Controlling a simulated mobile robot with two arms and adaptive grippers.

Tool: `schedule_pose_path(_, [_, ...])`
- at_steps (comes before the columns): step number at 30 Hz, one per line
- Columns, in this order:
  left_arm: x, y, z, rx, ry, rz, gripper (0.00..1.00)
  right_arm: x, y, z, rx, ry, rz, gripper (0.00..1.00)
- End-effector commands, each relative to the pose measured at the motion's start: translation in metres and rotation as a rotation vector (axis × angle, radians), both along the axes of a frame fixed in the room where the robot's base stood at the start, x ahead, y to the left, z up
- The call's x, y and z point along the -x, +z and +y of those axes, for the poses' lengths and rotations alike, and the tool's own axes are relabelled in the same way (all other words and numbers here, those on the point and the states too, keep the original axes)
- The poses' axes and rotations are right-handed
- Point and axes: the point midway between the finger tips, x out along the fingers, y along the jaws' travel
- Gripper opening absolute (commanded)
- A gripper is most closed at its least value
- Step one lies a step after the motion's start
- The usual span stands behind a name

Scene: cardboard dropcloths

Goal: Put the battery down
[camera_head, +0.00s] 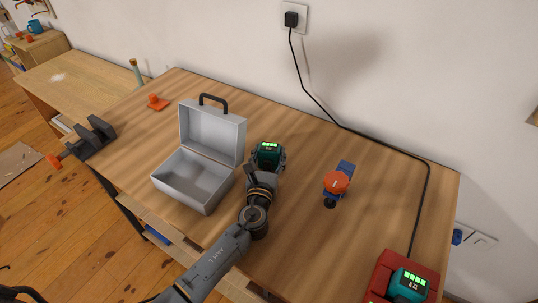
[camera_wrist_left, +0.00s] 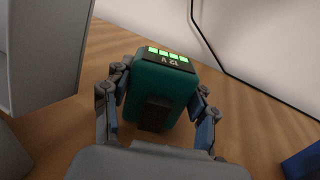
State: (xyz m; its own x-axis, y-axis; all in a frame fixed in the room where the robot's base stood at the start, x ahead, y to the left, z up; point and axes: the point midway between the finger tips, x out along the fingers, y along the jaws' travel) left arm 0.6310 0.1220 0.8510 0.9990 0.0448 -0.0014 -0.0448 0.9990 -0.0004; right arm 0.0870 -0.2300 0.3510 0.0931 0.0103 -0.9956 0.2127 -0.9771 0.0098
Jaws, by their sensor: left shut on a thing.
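A teal battery (camera_head: 268,152) with a lit green display is upright between the fingers of my left gripper (camera_head: 266,165), to the right of the open grey case. In the left wrist view, both fingers of the left gripper (camera_wrist_left: 158,112) press on the sides of the battery (camera_wrist_left: 165,85), and its display reads 12 V. The battery is low over the wooden table (camera_head: 300,230); I cannot tell whether its base touches the wood. My right gripper is not seen.
The open grey case (camera_head: 182,180) stands close left of the battery. A blue and orange tool (camera_head: 337,183) lies to the right. A red charger (camera_head: 383,268) with another teal battery (camera_head: 408,285) is at the front right. A black cable (camera_head: 425,200) runs behind. Bare wood lies between.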

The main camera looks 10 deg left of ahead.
Motion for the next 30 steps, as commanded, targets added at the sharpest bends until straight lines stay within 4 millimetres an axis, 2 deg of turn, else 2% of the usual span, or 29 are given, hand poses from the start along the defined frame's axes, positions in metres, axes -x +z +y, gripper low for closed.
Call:
schedule_pose_path(5, [0.000,-0.003,0.000,0.000,0.000,-0.002,0.17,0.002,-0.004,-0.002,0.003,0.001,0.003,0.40])
schedule_pose_path(6, [0.000,-0.003,0.000,0.000,0.000,0.000,0.64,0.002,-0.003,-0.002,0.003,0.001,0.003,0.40])
schedule_pose_path(9, [0.000,-0.003,0.000,0.000,0.000,0.000,0.80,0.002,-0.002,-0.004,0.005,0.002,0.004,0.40])
schedule_pose_path(21, [0.001,0.002,0.000,0.000,0.000,0.001,0.80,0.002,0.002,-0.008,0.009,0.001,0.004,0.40])
schedule_pose_path(26, [0.028,-0.001,-0.001,0.001,-0.001,0.003,0.80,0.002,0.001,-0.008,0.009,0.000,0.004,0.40])
schedule_pose_path(30, [0.059,-0.001,-0.002,0.001,0.000,0.003,0.80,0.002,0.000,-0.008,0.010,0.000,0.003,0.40])
